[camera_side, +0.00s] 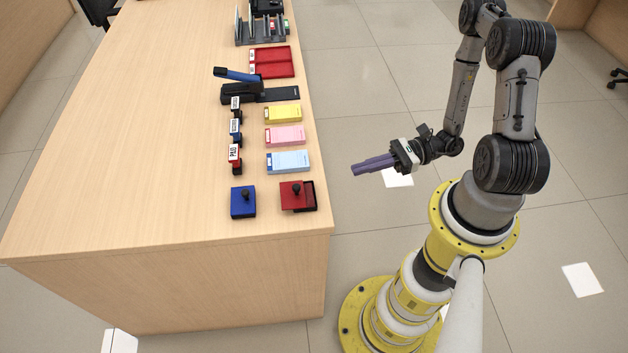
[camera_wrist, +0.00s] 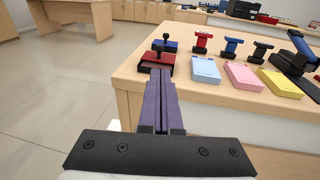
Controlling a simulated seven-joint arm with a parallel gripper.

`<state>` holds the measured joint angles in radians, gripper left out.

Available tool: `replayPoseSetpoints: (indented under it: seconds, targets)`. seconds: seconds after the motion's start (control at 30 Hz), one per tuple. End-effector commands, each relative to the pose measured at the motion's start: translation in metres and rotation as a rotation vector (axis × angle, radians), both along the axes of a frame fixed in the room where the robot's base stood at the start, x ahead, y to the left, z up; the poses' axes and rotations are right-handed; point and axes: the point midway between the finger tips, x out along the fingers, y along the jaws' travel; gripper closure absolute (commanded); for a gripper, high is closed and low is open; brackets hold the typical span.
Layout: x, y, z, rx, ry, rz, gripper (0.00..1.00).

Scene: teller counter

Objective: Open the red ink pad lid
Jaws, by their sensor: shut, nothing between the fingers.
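The red ink pad (camera_side: 290,197) lies near the counter's right edge at the front end in the side view. Its red lid has a black knob, and a dark strip of the base shows along the right side of the lid. In the wrist view the red ink pad (camera_wrist: 150,58) is just beyond my fingertips, which hide part of its near side. My gripper (camera_side: 356,169) has long purple fingers shut together with nothing between them. It is in the air to the right of the counter, apart from the ink pad; it also shows in the wrist view (camera_wrist: 161,73).
A blue ink pad (camera_side: 243,202) with a black knob is left of the red one. Light blue (camera_side: 288,161), pink (camera_side: 285,136) and yellow (camera_side: 283,114) pads line the edge. Stamps (camera_side: 235,155), a stapler (camera_side: 240,90) and a red tray (camera_side: 272,62) are behind. The counter's left is clear.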

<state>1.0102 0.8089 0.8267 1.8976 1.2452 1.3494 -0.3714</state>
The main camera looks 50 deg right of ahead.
Motion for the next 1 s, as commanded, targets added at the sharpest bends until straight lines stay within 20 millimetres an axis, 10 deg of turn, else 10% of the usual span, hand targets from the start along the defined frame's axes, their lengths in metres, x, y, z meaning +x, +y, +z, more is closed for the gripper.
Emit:
replayPoseSetpoints:
  seconds: [1.0]
  targets:
    - [0.069,0.096,-0.01,0.0,0.0,0.004,1.0]
